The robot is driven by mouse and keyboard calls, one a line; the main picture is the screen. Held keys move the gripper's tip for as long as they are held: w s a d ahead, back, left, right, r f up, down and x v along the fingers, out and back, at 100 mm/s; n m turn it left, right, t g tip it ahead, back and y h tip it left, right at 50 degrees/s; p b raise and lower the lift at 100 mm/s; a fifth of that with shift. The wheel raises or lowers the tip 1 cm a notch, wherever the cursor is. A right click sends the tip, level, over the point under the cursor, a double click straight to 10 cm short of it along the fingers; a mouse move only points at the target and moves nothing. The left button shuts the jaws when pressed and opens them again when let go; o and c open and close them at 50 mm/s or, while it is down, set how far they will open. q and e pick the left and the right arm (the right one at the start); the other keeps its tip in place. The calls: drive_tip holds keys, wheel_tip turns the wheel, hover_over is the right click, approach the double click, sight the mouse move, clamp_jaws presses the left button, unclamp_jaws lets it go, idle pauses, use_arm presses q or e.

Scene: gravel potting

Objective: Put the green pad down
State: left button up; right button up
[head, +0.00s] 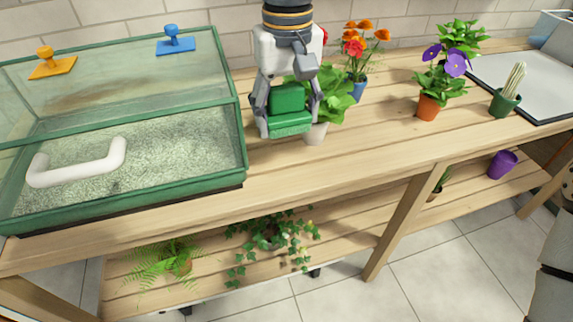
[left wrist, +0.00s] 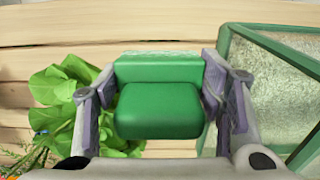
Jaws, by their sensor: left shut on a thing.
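The green pad (head: 289,122) is held in my left gripper (head: 288,108), just right of the glass tank in the head view. In the left wrist view, the green pad (left wrist: 160,98) sits between the two fingers of my left gripper (left wrist: 160,92), which touch its sides. The wooden bench top (head: 380,130) lies beneath it. I cannot tell exactly how high the pad is above the bench. My right gripper is not in view.
The gravel tank (head: 243,150) with a white handle (head: 77,165) stands at the left. A leafy plant (head: 335,92) in a pale pot is close behind the gripper. Flower pots (head: 428,108) and a tray (head: 510,90) are right. The front bench middle is clear.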

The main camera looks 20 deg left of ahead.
sight(287, 169)
use_arm(q)
wheel_tip(287, 169, down, 9)
drive_tip(key=shift+f, duration=0.15)
drive_tip(key=shift+f, duration=0.2)
drive_tip(key=o, duration=1.3)
